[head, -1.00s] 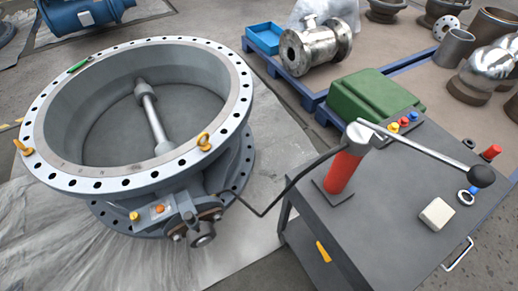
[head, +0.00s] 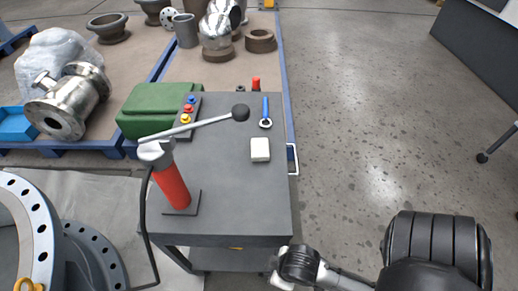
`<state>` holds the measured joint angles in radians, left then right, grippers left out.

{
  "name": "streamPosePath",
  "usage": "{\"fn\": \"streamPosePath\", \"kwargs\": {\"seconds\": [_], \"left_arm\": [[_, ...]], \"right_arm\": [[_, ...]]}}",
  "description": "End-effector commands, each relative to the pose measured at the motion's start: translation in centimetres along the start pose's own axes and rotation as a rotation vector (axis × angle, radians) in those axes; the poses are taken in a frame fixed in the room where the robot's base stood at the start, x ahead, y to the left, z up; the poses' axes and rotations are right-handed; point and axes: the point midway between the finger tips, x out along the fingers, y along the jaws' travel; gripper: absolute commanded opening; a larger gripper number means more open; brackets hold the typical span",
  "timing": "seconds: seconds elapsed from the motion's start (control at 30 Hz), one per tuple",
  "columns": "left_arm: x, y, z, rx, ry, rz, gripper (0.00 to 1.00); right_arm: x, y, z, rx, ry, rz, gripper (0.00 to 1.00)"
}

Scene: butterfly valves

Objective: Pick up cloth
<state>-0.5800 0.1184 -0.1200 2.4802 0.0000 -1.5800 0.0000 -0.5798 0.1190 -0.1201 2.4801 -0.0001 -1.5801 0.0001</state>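A small white folded block that looks like the cloth (head: 260,149) lies flat on the right part of the grey cart top (head: 228,205). Nothing touches it. My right arm comes in from the bottom right, and its gripper end (head: 281,278) is at the bottom edge of the head view, below and in front of the cart's near right corner, well away from the cloth. Its fingers are mostly hidden or cut off, so their opening cannot be seen. My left gripper is not in view.
A red hand pump (head: 172,187) with a long lever (head: 195,126) stands on the cart's left side. A blue-handled wrench (head: 265,112) lies behind the cloth. A green case (head: 161,110) is behind left. A large flanged valve (head: 42,235) is at lower left.

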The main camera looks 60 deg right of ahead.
Motion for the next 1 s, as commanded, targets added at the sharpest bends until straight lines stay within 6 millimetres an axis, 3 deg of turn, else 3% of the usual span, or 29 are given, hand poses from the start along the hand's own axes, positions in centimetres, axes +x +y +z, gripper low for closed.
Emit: {"fn": "streamPosePath", "kwargs": {"seconds": [0.2, 1.0], "left_arm": [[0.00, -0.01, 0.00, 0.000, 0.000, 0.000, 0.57], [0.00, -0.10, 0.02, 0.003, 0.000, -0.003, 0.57]], "right_arm": [[0.00, -0.11, -0.02, 0.004, 0.000, -0.003, 0.01], [0.01, 0.18, 0.06, -0.006, -0.001, 0.005, 0.78]]}}
